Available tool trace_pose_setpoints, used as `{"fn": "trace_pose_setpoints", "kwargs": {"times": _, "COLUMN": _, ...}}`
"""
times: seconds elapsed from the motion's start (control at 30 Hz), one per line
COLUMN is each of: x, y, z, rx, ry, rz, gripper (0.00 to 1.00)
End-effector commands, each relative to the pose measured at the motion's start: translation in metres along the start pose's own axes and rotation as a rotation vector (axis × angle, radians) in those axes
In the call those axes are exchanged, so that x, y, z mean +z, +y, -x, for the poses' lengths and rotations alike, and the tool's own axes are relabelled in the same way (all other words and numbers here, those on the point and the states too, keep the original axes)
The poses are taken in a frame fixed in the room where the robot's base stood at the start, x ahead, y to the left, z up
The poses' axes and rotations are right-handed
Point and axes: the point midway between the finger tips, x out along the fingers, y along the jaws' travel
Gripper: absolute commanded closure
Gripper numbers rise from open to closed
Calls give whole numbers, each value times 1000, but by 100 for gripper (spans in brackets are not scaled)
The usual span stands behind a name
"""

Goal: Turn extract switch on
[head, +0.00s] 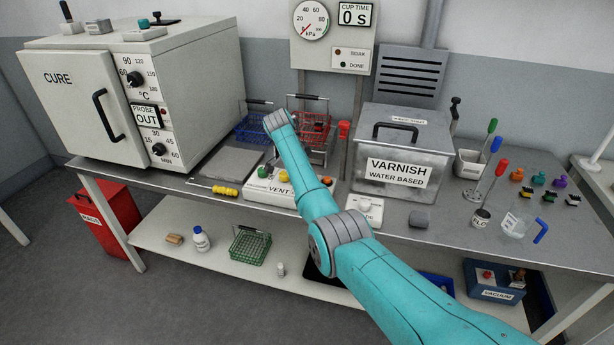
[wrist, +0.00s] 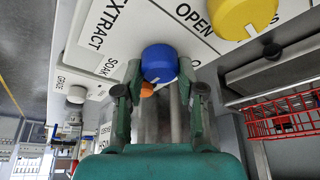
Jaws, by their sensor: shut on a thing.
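In the wrist view my gripper (wrist: 160,82) is shut on a round blue knob (wrist: 159,62), one finger on each side of it. The knob stands on a white panel (wrist: 165,22) lettered EXTRACT, OPEN and SOAK. I cannot tell which of these labels belongs to the blue knob, or which way it is set. A small orange part (wrist: 147,90) shows just below the knob. In the head view my arm reaches over the bench toward the back, and my gripper is hidden behind it. A white control box (head: 283,197) marked VENT is partly covered by my arm.
In the wrist view a yellow knob (wrist: 245,14) is close at upper right, a white knob (wrist: 77,94) at left, and a red wire basket (wrist: 285,118) at right. In the head view the varnish tank (head: 401,155) stands right of my arm and the cure oven (head: 125,95) left.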

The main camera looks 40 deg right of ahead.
Motion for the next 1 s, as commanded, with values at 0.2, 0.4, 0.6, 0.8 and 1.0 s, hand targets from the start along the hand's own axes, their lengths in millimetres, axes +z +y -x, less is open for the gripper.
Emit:
{"fn": "trace_pose_setpoints", "kwargs": {"times": 0.2, "x": 1, "y": 0, "z": 0, "rx": 21, "ry": -1, "rz": -48, "gripper": 96}}
{"fn": "trace_pose_setpoints", "kwargs": {"times": 0.4, "x": 1, "y": 0, "z": 0, "rx": 26, "ry": -1, "rz": -60, "gripper": 96}}
{"fn": "trace_pose_setpoints", "kwargs": {"times": 0.6, "x": 1, "y": 0, "z": 0, "rx": 25, "ry": -2, "rz": -60, "gripper": 96}}
{"fn": "trace_pose_setpoints", "kwargs": {"times": 0.8, "x": 1, "y": 0, "z": 0, "rx": 25, "ry": -1, "rz": -60, "gripper": 36}}
{"fn": "trace_pose_setpoints", "kwargs": {"times": 1.0, "x": 0, "y": 0, "z": 0, "rx": 25, "ry": -1, "rz": -60, "gripper": 36}}
